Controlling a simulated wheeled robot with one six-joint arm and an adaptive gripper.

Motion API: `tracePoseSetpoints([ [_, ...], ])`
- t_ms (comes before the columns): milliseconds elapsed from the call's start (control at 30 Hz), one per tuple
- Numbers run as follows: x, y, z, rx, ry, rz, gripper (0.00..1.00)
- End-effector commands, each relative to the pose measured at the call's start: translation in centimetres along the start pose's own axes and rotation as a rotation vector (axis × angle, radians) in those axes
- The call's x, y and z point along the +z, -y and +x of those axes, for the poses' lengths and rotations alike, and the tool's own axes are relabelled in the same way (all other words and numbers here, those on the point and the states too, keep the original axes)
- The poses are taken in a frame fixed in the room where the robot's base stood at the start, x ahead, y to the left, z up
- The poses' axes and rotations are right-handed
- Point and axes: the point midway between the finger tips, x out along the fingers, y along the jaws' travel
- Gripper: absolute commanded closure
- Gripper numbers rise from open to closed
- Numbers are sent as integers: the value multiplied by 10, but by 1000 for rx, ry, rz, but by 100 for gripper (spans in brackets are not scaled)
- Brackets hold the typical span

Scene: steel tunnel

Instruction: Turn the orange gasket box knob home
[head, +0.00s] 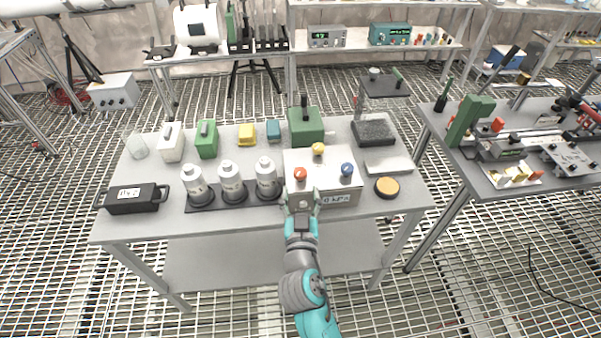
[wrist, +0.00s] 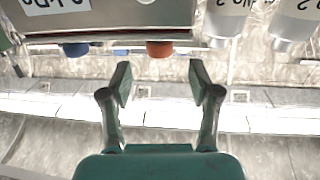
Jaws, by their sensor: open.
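A pale box (head: 325,162) with a readout on its front stands on the near table; I take it for the gasket box. An orange-red knob (head: 300,174) sits at its front left on top. A yellow knob (head: 318,149) and a blue knob (head: 347,169) are also on top. My gripper (head: 302,196) is at the box's front left, below the orange knob in the picture. In the wrist view, upside down, my gripper (wrist: 160,74) is open and empty. The orange knob (wrist: 160,49) shows beyond the gap between the fingertips, apart from them.
White bottles (head: 232,184) stand in a dark rack just left of the box. A black round dish with an orange top (head: 387,187) lies to its right. A green box (head: 305,127) stands behind. A second bench (head: 540,150) is at right.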

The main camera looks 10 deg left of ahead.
Motion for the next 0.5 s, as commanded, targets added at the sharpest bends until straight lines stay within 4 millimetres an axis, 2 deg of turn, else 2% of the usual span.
tracePoseSetpoints([
  [33,-1,-1,11,2,-1,0,38],
  [200,0,0,39,2,0,0,38],
  [333,0,-1,56,3,1,-1,38],
  [500,0,0,67,2,2,0,38],
])
